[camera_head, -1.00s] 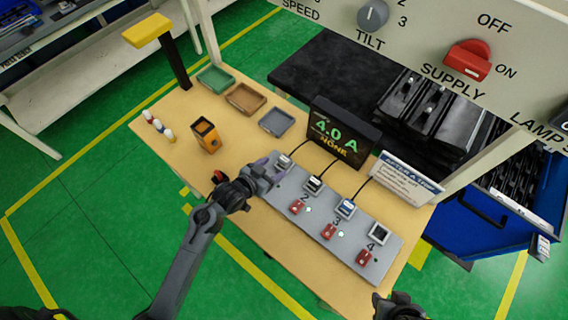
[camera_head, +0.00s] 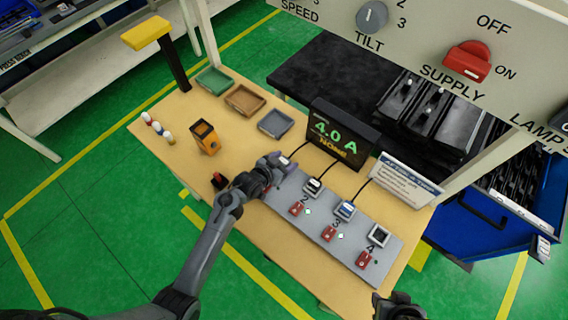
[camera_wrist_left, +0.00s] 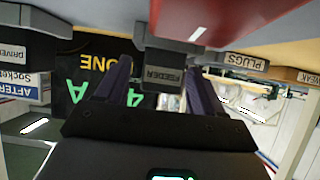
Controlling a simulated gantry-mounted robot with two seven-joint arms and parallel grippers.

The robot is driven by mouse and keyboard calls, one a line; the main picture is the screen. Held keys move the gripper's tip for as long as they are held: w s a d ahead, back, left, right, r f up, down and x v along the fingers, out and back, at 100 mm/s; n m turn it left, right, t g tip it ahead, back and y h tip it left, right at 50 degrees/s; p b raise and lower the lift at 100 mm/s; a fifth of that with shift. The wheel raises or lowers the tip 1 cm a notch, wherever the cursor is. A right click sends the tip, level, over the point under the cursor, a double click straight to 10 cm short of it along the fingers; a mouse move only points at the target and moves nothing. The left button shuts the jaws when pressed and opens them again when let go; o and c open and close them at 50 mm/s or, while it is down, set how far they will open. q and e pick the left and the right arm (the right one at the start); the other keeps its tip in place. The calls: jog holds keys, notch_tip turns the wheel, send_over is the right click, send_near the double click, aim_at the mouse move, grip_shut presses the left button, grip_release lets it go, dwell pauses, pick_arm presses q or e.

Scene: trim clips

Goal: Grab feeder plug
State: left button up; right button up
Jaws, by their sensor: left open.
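The feeder plug (camera_wrist_left: 162,80), a dark grey block labelled FEEDER, sits between the two spread fingers of my left gripper (camera_head: 277,162) in the left wrist view. The fingers stand on either side of it, apart from each other. In the head view my left gripper is at the far left end of the grey socket strip (camera_head: 382,262) and largely hides the plug there. My right gripper (camera_head: 398,306) shows only partly at the bottom edge; its fingers cannot be made out.
Other plugs (camera_head: 313,187) (camera_head: 345,210) and red switches (camera_head: 328,234) line the strip. A display (camera_head: 343,135) reading 4.0 A and NONE stands behind, beside a text sign (camera_head: 405,183). Trays (camera_head: 276,123), an orange box (camera_head: 205,137) and small pegs (camera_head: 158,127) stand left.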

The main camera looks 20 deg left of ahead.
pick_arm(q)
jog(key=c, duration=1.1)
jog(key=shift+r, duration=0.2)
